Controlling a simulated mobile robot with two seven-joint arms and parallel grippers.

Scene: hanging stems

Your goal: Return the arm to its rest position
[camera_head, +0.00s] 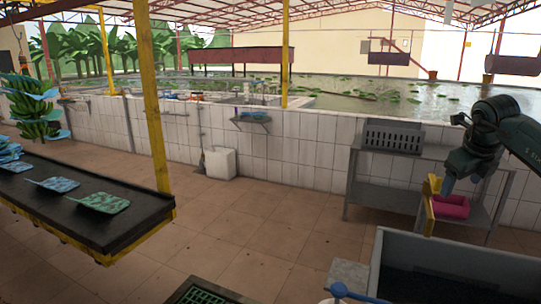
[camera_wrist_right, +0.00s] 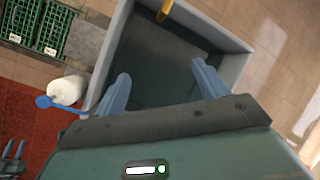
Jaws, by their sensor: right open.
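My right arm comes in from the right in the head view, with its dark green wrist bent downward. My right gripper (camera_head: 449,184) points down above the far edge of a grey trough (camera_head: 465,244). In the right wrist view, the two blue-grey fingers of my right gripper (camera_wrist_right: 162,86) are spread wide apart with nothing between them. The trough (camera_wrist_right: 237,42) and its dark inside lie below and beyond the fingers. My left gripper does not show in the head view.
A yellow upright (camera_head: 430,207) stands by the trough, near a pink tub (camera_head: 452,206) on a metal table. A grey crate (camera_head: 393,137) sits on that table. A black conveyor (camera_head: 100,220) and hanging bananas (camera_head: 38,120) are at left. The middle floor is clear.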

